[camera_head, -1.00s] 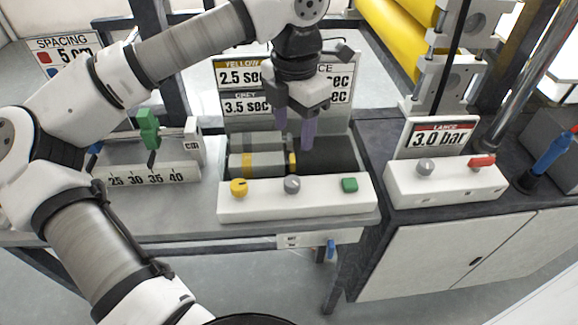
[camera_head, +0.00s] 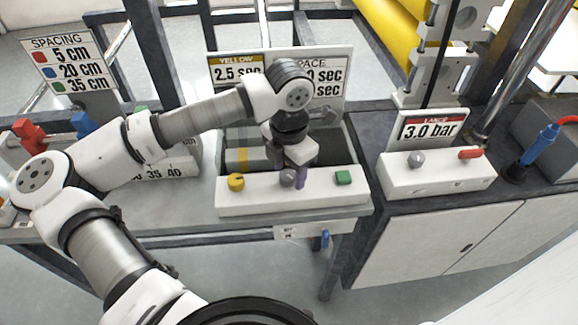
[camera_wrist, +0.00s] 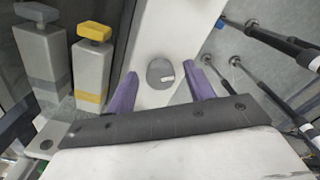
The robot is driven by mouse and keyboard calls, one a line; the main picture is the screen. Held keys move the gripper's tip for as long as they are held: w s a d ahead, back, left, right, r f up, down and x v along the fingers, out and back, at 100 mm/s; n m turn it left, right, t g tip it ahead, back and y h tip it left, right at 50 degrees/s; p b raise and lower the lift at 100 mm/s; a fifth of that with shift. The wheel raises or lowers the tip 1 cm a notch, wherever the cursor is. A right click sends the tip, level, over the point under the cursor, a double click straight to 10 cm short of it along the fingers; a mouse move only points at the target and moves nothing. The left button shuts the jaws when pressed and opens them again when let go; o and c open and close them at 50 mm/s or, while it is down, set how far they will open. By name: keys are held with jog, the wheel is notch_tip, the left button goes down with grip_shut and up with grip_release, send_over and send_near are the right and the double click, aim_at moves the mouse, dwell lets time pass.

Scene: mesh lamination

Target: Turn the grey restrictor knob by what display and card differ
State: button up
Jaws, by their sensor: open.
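A grey knob (camera_head: 287,178) sits on the front of the white middle panel (camera_head: 260,203), between a yellow knob (camera_head: 236,182) and a green button (camera_head: 343,178). My gripper (camera_head: 290,171) is open, its purple fingers lowered around this knob. In the wrist view the grey knob (camera_wrist: 160,75), with a pale mark, lies between the spread fingers; contact cannot be told. Behind stands a sign (camera_head: 234,72) reading YELLOW 2.5 sec. My arm hides its lower left row and part of the SPACE side, where only "0 sec" and "sec" show.
On the right, a white box (camera_head: 436,182) carries another grey knob (camera_head: 416,159) and a red lever (camera_head: 470,153), below a LANCE 3.0 bar sign (camera_head: 432,130). At left is a SPACING sign (camera_head: 68,62) with 5, 20 and 35 cm. Yellow rollers (camera_head: 385,30) stand behind.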

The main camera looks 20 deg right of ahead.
jog(key=c, duration=1)
jog(key=shift+f+n+b, duration=0.15)
jog(key=shift+n+b, duration=0.15)
jog(key=shift+b, duration=0.25)
jog(key=shift+b, duration=0.45)
jog(key=n+b, duration=0.3)
jog(key=b, duration=0.1)
jog(key=shift+w+f+b, duration=0.1)
jog(key=shift+f+b, duration=0.1)
jog(key=shift+b, duration=0.15)
jog(key=n+b, duration=0.4)
jog(key=shift+a+r, duration=0.1)
jog(key=shift+r, duration=0.05)
jog(key=shift+r+n+b, duration=0.15)
jog(key=shift+n+b, duration=1.2)
jog(key=shift+n, duration=0.15)
jog(key=shift+r, duration=0.1)
